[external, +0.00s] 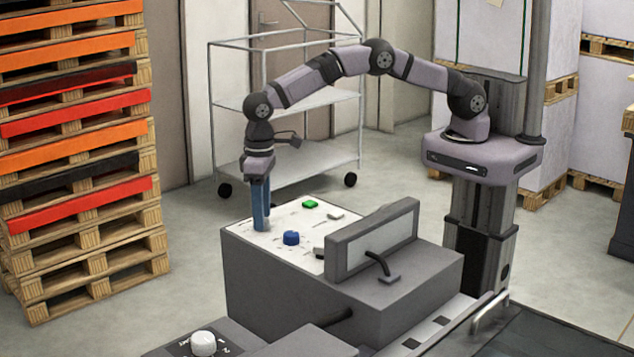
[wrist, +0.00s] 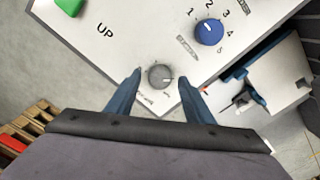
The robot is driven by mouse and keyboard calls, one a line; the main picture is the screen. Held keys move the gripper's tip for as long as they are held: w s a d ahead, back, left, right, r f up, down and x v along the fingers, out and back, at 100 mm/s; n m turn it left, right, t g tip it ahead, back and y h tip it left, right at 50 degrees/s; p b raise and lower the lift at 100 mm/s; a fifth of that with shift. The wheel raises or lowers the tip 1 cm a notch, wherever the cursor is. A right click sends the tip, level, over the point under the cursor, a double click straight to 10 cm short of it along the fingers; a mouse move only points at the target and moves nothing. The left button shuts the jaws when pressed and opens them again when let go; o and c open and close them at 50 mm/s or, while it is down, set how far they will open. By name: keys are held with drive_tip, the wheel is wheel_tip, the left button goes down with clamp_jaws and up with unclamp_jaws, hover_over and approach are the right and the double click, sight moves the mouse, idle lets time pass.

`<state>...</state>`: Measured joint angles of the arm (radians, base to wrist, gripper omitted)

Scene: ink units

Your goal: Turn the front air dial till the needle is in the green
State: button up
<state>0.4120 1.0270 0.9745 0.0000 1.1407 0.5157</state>
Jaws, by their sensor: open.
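A small grey dial (wrist: 160,75) with a pale pointer mark sits near a corner of the white panel (wrist: 125,55) in the wrist view. My gripper (wrist: 160,77) is open, with one blue finger on each side of this dial and a gap on both sides. In the external view my gripper (external: 261,226) points straight down at the panel's left corner, its tips at or just above the surface. The fingers hide the grey dial there. A blue numbered dial (wrist: 208,32) stands beside it; it also shows in the external view (external: 291,238). I cannot make out a needle or green zone.
A green button (external: 310,204) is farther back on the panel. A raised grey box (external: 372,240) stands at the panel's right. A white knob (external: 203,343) is on a lower unit in front. Stacked pallets (external: 80,150) stand at left, a wire trolley (external: 290,110) behind.

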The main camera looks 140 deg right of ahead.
drive_tip(key=shift+r+b, duration=0.9)
drive_tip(key=shift+r, duration=2.4)
drive_tip(key=shift+a, duration=0.25)
drive_tip(key=s+a+r+n, duration=0.25)
drive_tip(key=s+a, duration=0.25)
drive_tip(key=a, duration=0.4)
drive_tip(key=s+a+f+n, duration=0.1)
drive_tip(key=s+a, duration=0.3)
drive_tip(key=s, duration=0.4)
drive_tip(key=s+a+f+n, duration=0.2)
drive_tip(key=s+a+n, duration=0.2)
drive_tip(key=s, duration=0.4)
drive_tip(key=s+a+f+n, duration=0.1)
drive_tip(key=s+a+n, duration=0.2)
drive_tip(key=s+a, duration=0.2)
drive_tip(key=s, duration=0.3)
drive_tip(key=shift+s+f, duration=0.25)
drive_tip(key=shift+f, duration=0.1)
drive_tip(key=shift+o, duration=0.6)
